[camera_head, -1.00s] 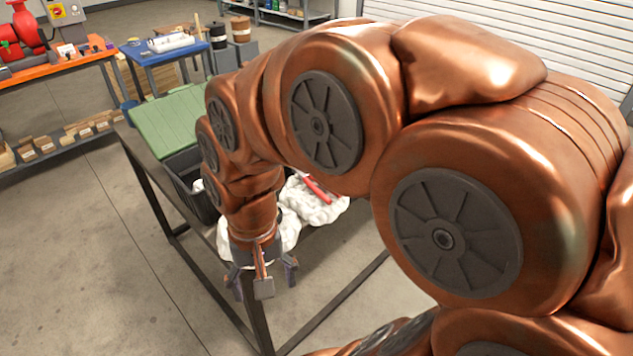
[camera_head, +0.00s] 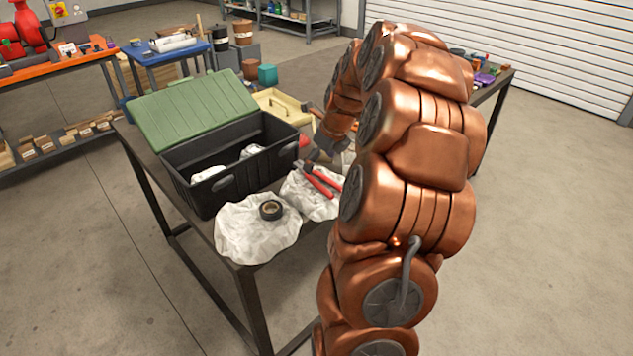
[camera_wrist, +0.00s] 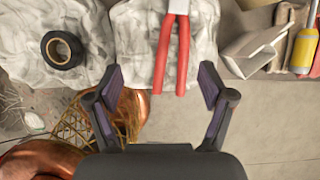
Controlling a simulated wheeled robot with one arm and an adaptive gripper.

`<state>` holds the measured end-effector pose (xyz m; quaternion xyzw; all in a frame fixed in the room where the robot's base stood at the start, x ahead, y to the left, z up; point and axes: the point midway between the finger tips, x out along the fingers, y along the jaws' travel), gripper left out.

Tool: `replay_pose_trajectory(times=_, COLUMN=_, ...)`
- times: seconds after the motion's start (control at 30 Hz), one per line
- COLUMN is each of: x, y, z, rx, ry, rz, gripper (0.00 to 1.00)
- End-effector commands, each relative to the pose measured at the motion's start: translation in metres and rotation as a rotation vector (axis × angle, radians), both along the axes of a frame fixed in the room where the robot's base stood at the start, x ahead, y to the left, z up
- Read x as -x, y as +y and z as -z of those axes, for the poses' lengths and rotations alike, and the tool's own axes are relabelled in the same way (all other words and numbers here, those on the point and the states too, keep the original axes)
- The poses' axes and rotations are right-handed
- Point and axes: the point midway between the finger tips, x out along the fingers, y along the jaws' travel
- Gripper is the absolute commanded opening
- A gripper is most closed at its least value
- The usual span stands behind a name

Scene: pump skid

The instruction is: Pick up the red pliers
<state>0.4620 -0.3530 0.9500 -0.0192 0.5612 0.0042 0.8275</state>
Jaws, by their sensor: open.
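The red pliers (camera_head: 319,179) lie on a crumpled white cloth (camera_head: 303,197) on the table, to the right of the black box. In the wrist view the red handles of the pliers (camera_wrist: 172,55) point down toward my gripper, and the pliers' head is cut off by the top edge. My gripper (camera_wrist: 163,77) is open and empty, with its two dark fingers spread either side of the handle ends. In the head view my gripper (camera_head: 325,143) is partly hidden by my arm, beyond the pliers.
A black box (camera_head: 222,165) with an open green lid stands left of the pliers. A roll of black tape (camera_head: 271,209) sits on another white cloth (camera_head: 249,232) at the near end. A yellow-handled tool (camera_wrist: 305,45) lies at the right in the wrist view.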

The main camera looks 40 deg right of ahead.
Motion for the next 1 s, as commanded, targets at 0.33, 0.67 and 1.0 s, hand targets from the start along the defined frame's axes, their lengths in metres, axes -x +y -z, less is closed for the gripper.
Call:
replay_pose_trajectory(times=0.33, x=-0.005, y=-0.023, z=0.023, rx=-0.03, ry=-0.013, rz=0.122, gripper=0.81)
replay_pose_trajectory(times=0.67, x=-0.016, y=-0.022, z=0.043, rx=-0.029, ry=-0.014, rz=0.12, gripper=0.81)
replay_pose_trajectory(times=1.0, x=-0.029, y=-0.022, z=0.076, rx=-0.028, ry=-0.014, rz=0.12, gripper=0.81)
